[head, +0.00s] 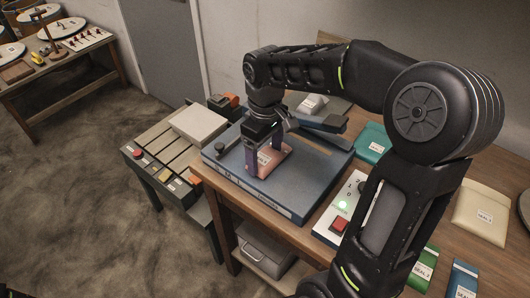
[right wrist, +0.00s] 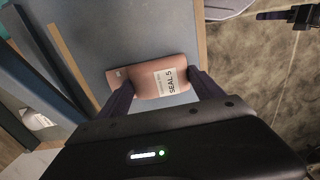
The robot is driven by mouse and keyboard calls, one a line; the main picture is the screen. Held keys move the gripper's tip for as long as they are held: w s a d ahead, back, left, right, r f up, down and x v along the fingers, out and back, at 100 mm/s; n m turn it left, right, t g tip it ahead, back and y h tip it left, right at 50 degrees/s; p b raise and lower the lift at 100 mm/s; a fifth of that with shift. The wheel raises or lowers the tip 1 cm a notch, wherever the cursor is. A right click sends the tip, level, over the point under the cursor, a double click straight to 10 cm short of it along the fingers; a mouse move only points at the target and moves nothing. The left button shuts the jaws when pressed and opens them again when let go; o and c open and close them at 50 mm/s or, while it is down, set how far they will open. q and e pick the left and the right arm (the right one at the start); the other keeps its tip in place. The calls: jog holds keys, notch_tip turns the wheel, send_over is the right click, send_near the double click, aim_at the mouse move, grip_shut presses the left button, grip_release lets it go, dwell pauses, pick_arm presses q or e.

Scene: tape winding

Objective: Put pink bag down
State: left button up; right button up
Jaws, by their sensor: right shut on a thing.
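The pink bag (head: 270,161) is on or just above the blue flat-topped machine (head: 225,165) in the head view; I cannot tell whether it touches the surface. In the right wrist view the pink bag (right wrist: 140,82) has a white label reading "SEAL 5". My right gripper (head: 265,163) reaches down from above and is shut on the bag, with one dark finger at each side. The fingers of my right gripper (right wrist: 160,92) also show at the bag's near corners in the wrist view.
A control box (head: 342,208) with a green light and red button stands right of the machine. Green, beige and blue bags lie on the wooden table (head: 455,170). A conveyor (head: 160,160) with a pale box (head: 199,125) stands to the left.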

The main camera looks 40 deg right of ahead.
aim_at(265, 156)
jog(key=shift+f, duration=0.3)
jog(key=o, duration=1.4)
jog(key=shift+c, duration=0.2)
jog(key=shift+r, duration=0.85)
notch_tip(265, 156, up, 11)
jog(key=p, duration=0.2)
